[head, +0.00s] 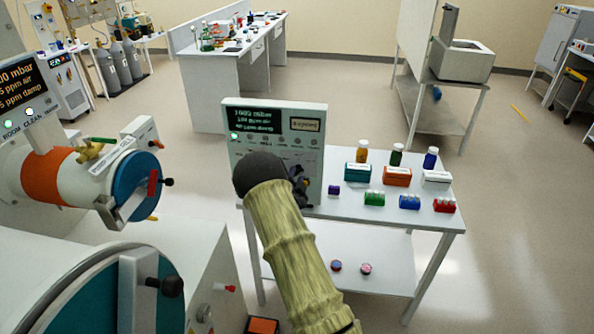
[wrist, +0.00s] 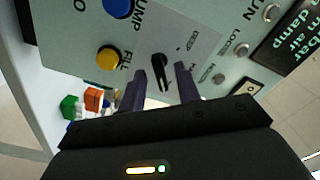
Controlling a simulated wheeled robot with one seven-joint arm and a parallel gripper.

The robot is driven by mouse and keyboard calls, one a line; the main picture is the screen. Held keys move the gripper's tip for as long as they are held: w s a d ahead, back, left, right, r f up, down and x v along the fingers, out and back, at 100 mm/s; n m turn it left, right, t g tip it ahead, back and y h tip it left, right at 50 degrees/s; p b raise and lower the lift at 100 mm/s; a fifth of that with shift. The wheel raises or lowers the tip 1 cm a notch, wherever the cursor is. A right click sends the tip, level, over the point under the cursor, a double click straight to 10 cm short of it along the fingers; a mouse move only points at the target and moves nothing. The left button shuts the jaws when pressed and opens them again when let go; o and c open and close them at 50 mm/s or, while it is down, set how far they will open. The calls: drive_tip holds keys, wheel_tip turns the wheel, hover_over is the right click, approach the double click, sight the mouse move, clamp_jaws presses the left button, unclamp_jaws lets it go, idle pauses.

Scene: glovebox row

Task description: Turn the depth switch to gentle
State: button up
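The depth switch is a small black knob (wrist: 159,68) on the pale control panel in the wrist view. Its long body points down and slightly right in that view. Small labels (wrist: 204,72) beside it are too small to read. My gripper (wrist: 163,88) is open, with one dark finger on each side of the knob's lower end; gaps show, and I cannot tell whether either finger touches it. In the head view the control box (head: 276,122) stands on a white table, and my sleeved arm hides the switch and most of my gripper.
A yellow FILL button (wrist: 109,58) and a blue button (wrist: 118,6) sit left of the knob. The white table (head: 440,215) holds several small boxes and bottles right of the control box. A glovebox port (head: 135,185) is at left. Open floor lies beyond.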

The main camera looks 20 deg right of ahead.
drive_tip(key=shift+x, duration=1.2)
clamp_jaws()
